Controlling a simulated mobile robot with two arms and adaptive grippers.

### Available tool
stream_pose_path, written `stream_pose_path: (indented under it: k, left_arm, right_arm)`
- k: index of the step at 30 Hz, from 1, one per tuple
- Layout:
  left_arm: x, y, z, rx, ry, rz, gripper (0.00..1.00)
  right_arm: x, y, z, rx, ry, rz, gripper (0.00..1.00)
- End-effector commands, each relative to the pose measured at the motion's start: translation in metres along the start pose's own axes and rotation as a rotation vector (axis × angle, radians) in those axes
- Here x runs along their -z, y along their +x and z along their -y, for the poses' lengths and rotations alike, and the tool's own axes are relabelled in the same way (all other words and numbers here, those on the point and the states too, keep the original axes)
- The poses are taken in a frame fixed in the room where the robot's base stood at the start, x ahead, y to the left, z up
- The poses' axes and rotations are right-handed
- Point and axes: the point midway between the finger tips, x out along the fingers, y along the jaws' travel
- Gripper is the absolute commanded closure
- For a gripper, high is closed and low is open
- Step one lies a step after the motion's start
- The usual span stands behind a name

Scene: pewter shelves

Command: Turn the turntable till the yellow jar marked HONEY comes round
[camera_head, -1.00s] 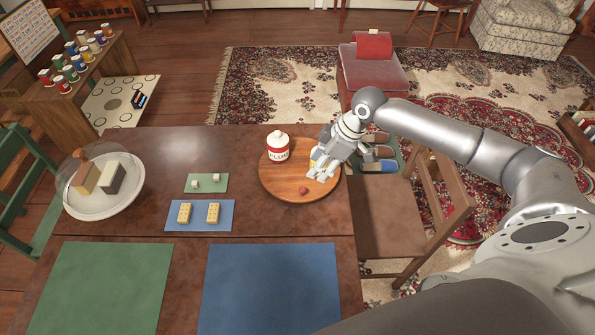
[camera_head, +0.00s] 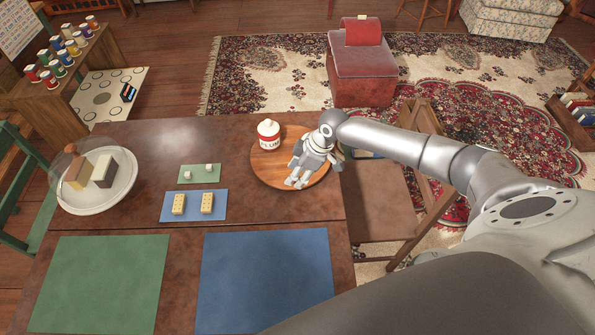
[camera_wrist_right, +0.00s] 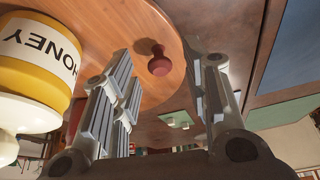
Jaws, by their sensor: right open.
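The wooden turntable (camera_head: 262,175) sits near the table's right edge; its rim also shows in the wrist view (camera_wrist_right: 175,22). A white-lidded jar with a red label reading PLUM (camera_head: 269,138) stands at its back left. The yellow jar marked HONEY (camera_wrist_right: 45,62) appears at the left of the wrist view; my gripper and arm hide it in the head view. A small red knob (camera_wrist_right: 159,62) stands on the turntable near its rim. My right gripper (camera_head: 294,184) is open over the knob, its fingers (camera_wrist_right: 160,92) apart on either side. My left gripper is out of view.
A green mat (camera_head: 186,175) with small cubes and a blue mat (camera_head: 192,213) with yellow blocks lie left of the turntable. A domed plate (camera_head: 82,205) stands far left. Large green (camera_head: 100,285) and blue (camera_head: 265,280) mats lie in front. A chair (camera_head: 388,205) stands to the right.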

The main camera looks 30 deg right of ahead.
Motion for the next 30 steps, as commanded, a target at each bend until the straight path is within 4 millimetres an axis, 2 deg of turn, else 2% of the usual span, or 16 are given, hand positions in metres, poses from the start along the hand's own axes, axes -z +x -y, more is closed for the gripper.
stream_pose_path:
  k: [2, 11, 23, 30]
  left_arm:
    - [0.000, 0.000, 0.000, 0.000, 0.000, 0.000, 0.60]
    - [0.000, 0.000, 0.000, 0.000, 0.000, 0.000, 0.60]
    - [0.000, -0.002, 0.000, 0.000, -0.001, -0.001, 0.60]
    - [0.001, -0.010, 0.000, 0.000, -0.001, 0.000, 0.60]
  right_arm:
    - [0.000, 0.000, 0.000, 0.000, 0.000, 0.000, 0.60]
    - [0.000, 0.000, 0.000, 0.000, 0.000, 0.000, 0.99]
    - [0.001, 0.000, 0.001, -0.001, 0.007, 0.000, 1.00]
    - [0.006, 0.000, 0.003, -0.019, 0.052, -0.001, 1.00]
